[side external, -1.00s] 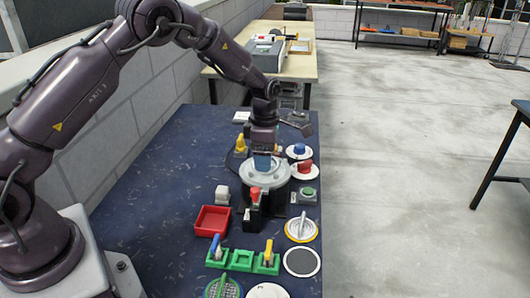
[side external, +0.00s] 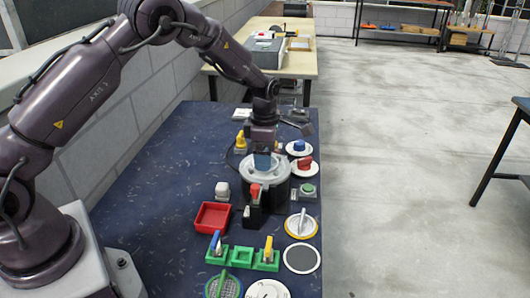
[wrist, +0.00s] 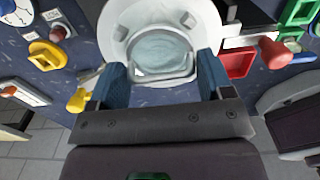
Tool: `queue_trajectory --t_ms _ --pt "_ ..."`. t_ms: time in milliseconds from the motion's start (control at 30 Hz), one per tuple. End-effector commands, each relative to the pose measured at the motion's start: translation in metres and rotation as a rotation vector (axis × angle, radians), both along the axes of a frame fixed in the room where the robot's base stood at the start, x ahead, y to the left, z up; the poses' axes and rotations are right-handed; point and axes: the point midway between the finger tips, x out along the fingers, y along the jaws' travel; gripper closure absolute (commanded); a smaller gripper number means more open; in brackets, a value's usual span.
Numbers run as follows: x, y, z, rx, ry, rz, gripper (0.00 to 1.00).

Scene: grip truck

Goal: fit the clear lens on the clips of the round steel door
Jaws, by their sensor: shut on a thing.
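The round steel door (side external: 284,171) is a pale grey disc on top of a dark cylinder in the side view. It fills the top of the wrist view as a whitish ring (wrist: 118,25) with small blocky clips (wrist: 187,18). My gripper (side external: 262,162) points down over it, blue fingers close to its face. In the wrist view my gripper (wrist: 163,78) is shut on the clear lens (wrist: 163,52), a see-through round piece lying over the door. I cannot tell whether the lens touches the clips. In the side view the fingers hide it.
A red-handled black block (side external: 254,206) stands close in front of the cylinder. A red tray (side external: 212,216) and green holders (side external: 243,256) lie nearer. Blue (side external: 299,148) and red (side external: 305,166) knobs and a green button (side external: 308,190) crowd the right. The mat's left side is clear.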

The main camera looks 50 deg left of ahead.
Motion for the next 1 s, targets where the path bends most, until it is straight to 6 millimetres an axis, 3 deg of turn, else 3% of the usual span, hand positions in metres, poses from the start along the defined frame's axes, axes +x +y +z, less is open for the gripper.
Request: queue_trajectory --t_ms 1000 --pt "0.0004 0.0000 -0.0062 -0.001 -0.001 0.000 0.51"
